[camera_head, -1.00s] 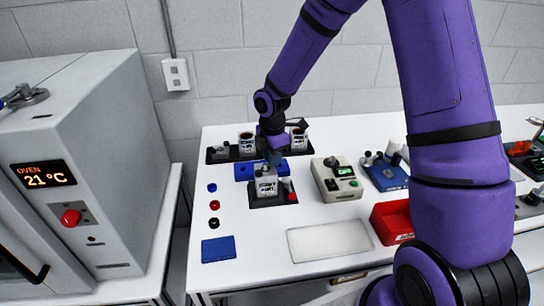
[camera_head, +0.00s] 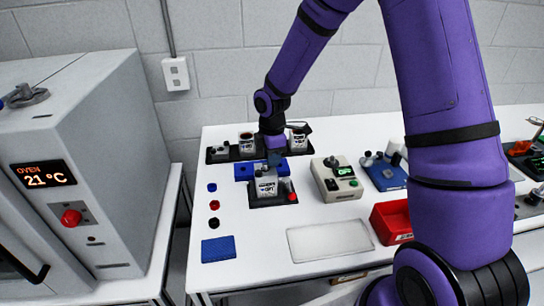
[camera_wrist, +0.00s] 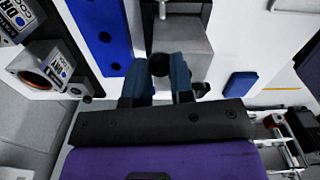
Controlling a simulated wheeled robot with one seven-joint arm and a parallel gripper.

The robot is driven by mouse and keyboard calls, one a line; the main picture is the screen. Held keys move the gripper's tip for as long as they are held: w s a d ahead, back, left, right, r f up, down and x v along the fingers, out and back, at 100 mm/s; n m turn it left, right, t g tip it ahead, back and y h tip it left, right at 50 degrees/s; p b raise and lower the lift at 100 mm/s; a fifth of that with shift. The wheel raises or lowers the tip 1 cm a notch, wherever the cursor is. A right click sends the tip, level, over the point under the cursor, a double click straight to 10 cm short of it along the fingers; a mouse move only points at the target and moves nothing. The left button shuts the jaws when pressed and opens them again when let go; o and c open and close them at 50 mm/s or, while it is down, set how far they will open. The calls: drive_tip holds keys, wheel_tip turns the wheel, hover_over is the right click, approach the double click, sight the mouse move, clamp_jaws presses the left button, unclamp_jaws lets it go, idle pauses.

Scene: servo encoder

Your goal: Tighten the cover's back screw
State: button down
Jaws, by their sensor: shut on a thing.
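A grey block-shaped housing with a white label (camera_head: 267,184) sits on a dark fixture plate (camera_head: 262,202) on the white table. In the wrist view its grey top (camera_wrist: 190,32) is just beyond my fingers. My gripper (camera_wrist: 160,75) points down at the back of the housing, its two blue fingers closed around a dark round piece (camera_wrist: 159,65). The piece appears to be at the housing's edge. I cannot tell whether it is the screw head or a tool. The gripper also shows small in the head view (camera_head: 273,155).
A blue holed block (camera_head: 245,171) lies behind the housing. A dark rack (camera_head: 222,157) with labelled units stands at the back. A grey control box (camera_head: 336,178) and a red bin (camera_head: 392,222) are to the right. An oven (camera_head: 75,170) stands left.

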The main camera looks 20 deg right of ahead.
drive_tip(key=c, duration=1)
unclamp_jaws()
drive_tip(key=shift+o, duration=0.2)
drive_tip(key=shift+r, duration=0.1)
wheel_tip(320, 180, up, 11)
drive_tip(key=shift+f, duration=0.2)
